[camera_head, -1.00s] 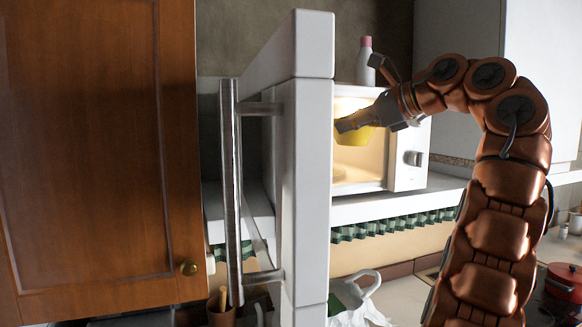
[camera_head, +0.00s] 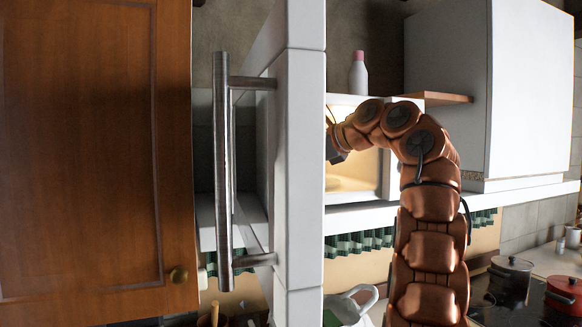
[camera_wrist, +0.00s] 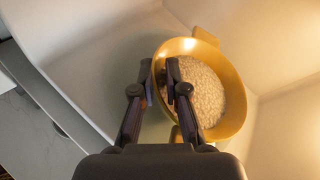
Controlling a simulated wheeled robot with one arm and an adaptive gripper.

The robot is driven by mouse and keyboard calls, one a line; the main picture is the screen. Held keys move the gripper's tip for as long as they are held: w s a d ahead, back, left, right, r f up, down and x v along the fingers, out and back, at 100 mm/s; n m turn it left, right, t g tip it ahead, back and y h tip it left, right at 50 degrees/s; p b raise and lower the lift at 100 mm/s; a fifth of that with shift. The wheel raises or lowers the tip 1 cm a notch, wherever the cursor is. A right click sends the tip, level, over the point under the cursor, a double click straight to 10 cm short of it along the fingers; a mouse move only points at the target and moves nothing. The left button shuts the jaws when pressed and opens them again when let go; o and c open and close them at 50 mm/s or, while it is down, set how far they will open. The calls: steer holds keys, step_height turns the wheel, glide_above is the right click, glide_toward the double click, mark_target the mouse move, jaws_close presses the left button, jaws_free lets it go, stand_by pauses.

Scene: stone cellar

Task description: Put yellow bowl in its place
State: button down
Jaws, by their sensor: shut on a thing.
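The yellow bowl (camera_wrist: 232,80) is in the wrist view, filled with pale grains. It has a small tab on its far rim. My gripper (camera_wrist: 160,72) is shut on the bowl's left wall, one finger inside and one outside. Pale, warmly lit walls surround the bowl. In the head view, my gripper (camera_head: 334,150) is at the opening of the lit white microwave (camera_head: 386,178). The bowl and part of my gripper are hidden there behind the open white door (camera_head: 299,165).
The white door has a long steel handle (camera_head: 222,180). A brown wooden cupboard door (camera_head: 85,150) fills the left. A white bottle with a pink cap (camera_head: 358,75) stands above the microwave. A grey pot (camera_head: 509,275) and a red pot (camera_head: 566,290) stand at lower right.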

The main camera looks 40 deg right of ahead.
steer(key=shift+w+a+f+b, duration=0.25)
steer(key=shift+w+f+b, duration=0.25)
steer(key=shift+f, duration=0.25)
steer(key=shift+w+f, duration=0.1)
steer(key=shift+w, duration=0.25)
steer(key=shift+f, duration=0.2)
steer(key=c, duration=1.2)
jaws_free()
steer(key=shift+r, duration=0.15)
